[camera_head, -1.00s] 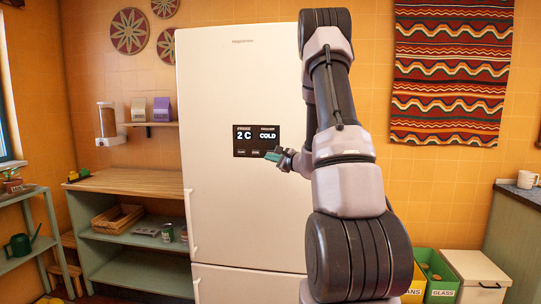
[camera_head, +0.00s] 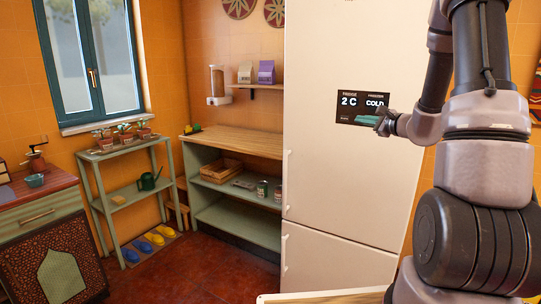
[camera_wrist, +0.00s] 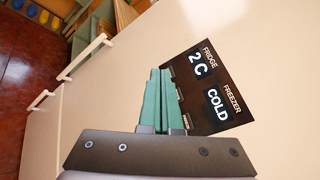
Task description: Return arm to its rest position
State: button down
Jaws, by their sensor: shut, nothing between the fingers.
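My arm is stretched out in front of the tall cream fridge (camera_head: 335,190). My gripper (camera_head: 368,120) has green fingers and is close to the fridge's dark display panel (camera_head: 350,103). The panel reads "2 C" and "COLD". In the wrist view my gripper (camera_wrist: 160,85) is shut and empty, with its fingertips overlapping the lower edge of the display (camera_wrist: 212,85). I cannot tell whether the fingers touch the fridge.
A wooden-topped green shelf unit (camera_head: 240,141) stands left of the fridge, with a basket (camera_head: 221,171) in it. A plant stand (camera_head: 128,151) is below the window (camera_head: 90,65). Red floor (camera_head: 195,265) is clear at left. A pale edge (camera_head: 320,296) shows at the bottom.

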jog(key=s+a+r+n+g+y, duration=0.2)
jog(key=s+a+r+n+g, duration=0.25)
jog(key=s+a, duration=0.3)
jog(key=s+a+r+n+g+y, duration=0.25)
jog(key=s+a+n+g, duration=0.2)
jog(key=s+a, duration=0.35)
jog(key=s+a+n+g+h, duration=0.2)
jog(key=s+n+h, duration=0.25)
jog(key=s, duration=0.55)
jog(key=s+d+r+n+t+h, duration=0.2)
jog(key=s+d+n+h, duration=0.1)
jog(key=s+d+h, duration=0.1)
jog(key=s+d, duration=0.1)
jog(key=s, duration=0.1)
jog(key=shift+s+d+r+n, duration=0.25)
jog(key=shift+s+r+n, duration=0.1)
